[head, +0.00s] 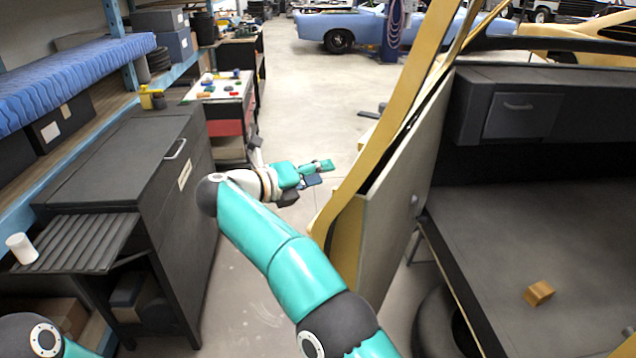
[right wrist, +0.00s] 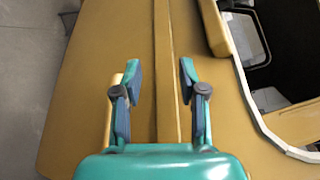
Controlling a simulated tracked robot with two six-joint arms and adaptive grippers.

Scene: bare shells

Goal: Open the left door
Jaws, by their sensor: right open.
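The left door (head: 394,203) of the yellow shell stands swung out from the body in the head view, with its pale inner panel and yellow edge showing. My right gripper (head: 316,172) is on the outer side, left of the door's yellow edge. In the right wrist view, my right gripper (right wrist: 158,78) is open with nothing between its fingers. It faces a broad yellow panel (right wrist: 85,100) with a raised strip (right wrist: 166,60) running between the fingers; contact cannot be told. Part of my left arm shows at bottom left; its gripper is out of view.
A dark cabinet (head: 130,165) with an opened slatted flap (head: 78,243) and white cup (head: 22,248) stands left. A small wooden block (head: 538,293) lies on the shell's dark floor. A tyre (head: 440,325) lies beneath. Floor beyond my right gripper is clear.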

